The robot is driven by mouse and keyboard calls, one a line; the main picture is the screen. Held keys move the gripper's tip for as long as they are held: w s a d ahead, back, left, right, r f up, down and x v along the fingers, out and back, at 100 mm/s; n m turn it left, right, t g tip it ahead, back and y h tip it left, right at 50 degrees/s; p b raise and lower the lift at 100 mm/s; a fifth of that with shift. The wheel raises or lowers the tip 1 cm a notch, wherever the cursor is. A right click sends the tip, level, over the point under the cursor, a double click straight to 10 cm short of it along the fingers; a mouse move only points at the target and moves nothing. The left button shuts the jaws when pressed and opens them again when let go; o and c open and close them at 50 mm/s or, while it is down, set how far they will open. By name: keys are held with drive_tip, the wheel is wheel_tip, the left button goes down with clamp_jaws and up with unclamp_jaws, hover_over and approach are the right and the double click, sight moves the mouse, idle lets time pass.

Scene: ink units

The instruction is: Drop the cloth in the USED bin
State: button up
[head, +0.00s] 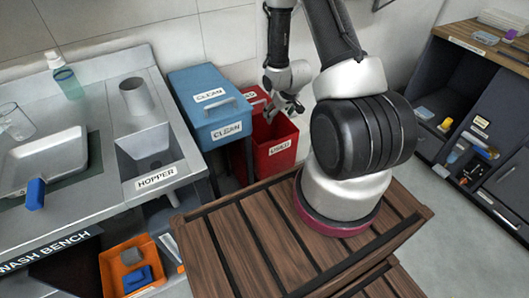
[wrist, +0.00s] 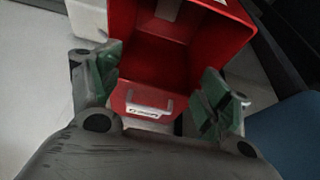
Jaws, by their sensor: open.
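The red USED bin (head: 277,150) stands open on the floor beside the blue CLEAN bin, with its label on the front. In the wrist view I look down into the red bin (wrist: 150,60); its interior looks mostly bare and dark. A small pale patch (wrist: 167,10) shows at its top edge; I cannot tell whether it is cloth. My gripper (head: 287,108) is over the red bin, and in the wrist view its fingers (wrist: 157,88) are spread apart with nothing between them. No cloth can be clearly made out in either view.
The blue CLEAN bin (head: 210,103) is closed, just left of the red bin. The wash bench (head: 95,130) with a hopper (head: 150,150) is at the left. An orange tray (head: 115,258) holds a blue and a grey item. Dark shelving (head: 470,110) stands at the right, beyond clear floor.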

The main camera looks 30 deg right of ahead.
drive_tip(key=v, duration=0.5)
